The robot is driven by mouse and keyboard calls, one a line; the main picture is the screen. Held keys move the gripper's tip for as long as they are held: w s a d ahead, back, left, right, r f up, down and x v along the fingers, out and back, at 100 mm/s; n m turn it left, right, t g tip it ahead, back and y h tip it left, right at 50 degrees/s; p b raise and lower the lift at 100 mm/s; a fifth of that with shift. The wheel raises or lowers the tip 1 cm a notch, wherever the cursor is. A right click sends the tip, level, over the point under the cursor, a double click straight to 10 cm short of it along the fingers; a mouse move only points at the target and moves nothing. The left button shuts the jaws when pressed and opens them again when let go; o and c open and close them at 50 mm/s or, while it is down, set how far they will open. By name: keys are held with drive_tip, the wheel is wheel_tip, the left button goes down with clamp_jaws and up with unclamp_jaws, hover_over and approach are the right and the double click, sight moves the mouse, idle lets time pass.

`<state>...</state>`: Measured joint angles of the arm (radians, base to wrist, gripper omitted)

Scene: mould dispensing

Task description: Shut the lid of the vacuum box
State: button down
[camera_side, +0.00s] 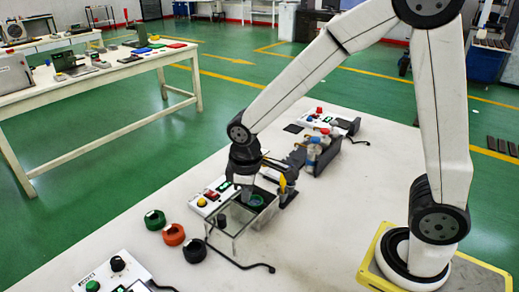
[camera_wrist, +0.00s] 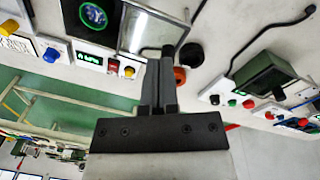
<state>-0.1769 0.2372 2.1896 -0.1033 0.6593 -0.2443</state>
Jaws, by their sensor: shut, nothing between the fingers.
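The vacuum box (camera_side: 268,213) is a dark box on the white bench, with a round green-ringed item inside. It also shows at the top of the wrist view (camera_wrist: 114,37). Its clear, metal-framed lid (camera_side: 222,217) is open and stands out from the near side of the box. In the wrist view the lid (camera_wrist: 146,30) lies right of the dark opening. My gripper (camera_side: 246,191) is shut and empty, pointing down close to the box and lid. In the wrist view its fingertips (camera_wrist: 167,52) overlap the lid's lower edge; I cannot tell whether they touch it.
Green (camera_side: 155,220), orange (camera_side: 173,235) and black (camera_side: 195,251) round pieces lie left of the lid.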

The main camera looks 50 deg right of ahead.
sight(240, 207)
drive_tip(key=w+a+n+g+h, duration=0.1)
drive_tip(key=w+a+n, duration=0.3)
drive_tip(key=a, duration=0.3)
drive_tip(key=w+a+n+h, duration=0.2)
drive_tip(key=w+a+n, duration=0.2)
drive_tip(key=a+n, duration=0.1)
drive_tip(key=shift+w+a+r+n+g+h, duration=0.2)
drive_tip(key=shift+a+r+n+g+h, duration=0.15)
drive_tip(key=shift+a, duration=0.5)
drive_tip(key=shift+f, duration=0.1)
drive_tip(key=x, duration=0.3)
drive_tip(key=d+x, duration=0.1)
drive_tip(key=x, duration=0.6)
drive_tip(key=shift+s+d, duration=0.2)
drive_tip(key=shift+d, duration=0.1)
drive_tip(key=shift+s+d, duration=0.25)
drive_tip(key=shift+d, duration=0.9)
drive_tip(key=d, duration=1.1)
